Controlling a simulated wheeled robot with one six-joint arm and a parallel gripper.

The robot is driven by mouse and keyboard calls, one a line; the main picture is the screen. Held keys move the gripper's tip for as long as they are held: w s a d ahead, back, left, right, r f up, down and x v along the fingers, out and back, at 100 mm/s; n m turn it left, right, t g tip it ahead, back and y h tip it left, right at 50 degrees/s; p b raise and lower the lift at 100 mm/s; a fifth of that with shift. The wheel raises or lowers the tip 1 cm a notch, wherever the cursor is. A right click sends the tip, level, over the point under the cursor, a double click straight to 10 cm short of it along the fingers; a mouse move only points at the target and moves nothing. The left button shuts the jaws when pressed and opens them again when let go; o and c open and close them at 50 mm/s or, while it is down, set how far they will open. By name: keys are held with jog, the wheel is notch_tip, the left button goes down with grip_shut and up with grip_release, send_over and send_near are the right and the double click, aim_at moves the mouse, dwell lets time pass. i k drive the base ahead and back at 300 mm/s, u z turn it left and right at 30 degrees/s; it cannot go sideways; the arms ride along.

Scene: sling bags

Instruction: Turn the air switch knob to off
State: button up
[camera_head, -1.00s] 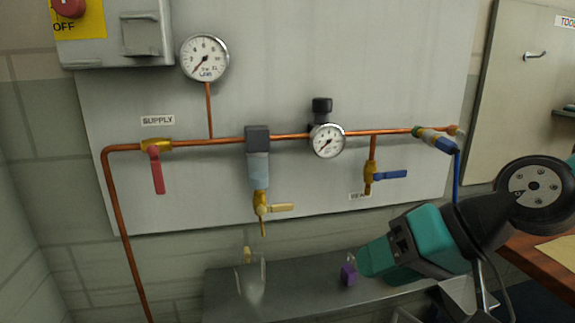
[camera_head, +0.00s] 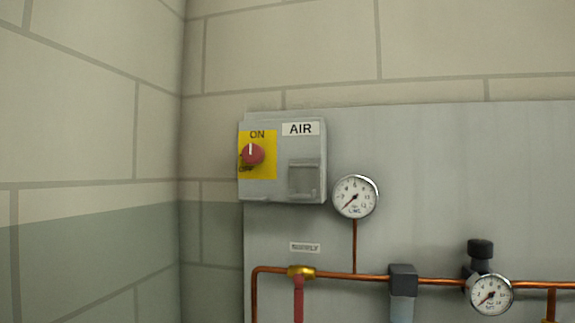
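The air switch box (camera_head: 282,160) is a grey box on the wall panel, marked AIR. Its red knob (camera_head: 253,154) sits on a yellow plate (camera_head: 259,171) at the box's left side. ON is printed above the knob and OFF below it, partly covered. The white line on the knob points up toward ON. My gripper is not in view.
A pressure gauge (camera_head: 355,196) hangs right of the box. Below run a copper pipe (camera_head: 340,276), a supply valve with a red handle (camera_head: 299,298) and a second gauge (camera_head: 490,294). A corner with a side wall (camera_head: 90,150) stands left.

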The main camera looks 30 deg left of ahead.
aim_at(253, 153)
jog(key=u, duration=1.3)
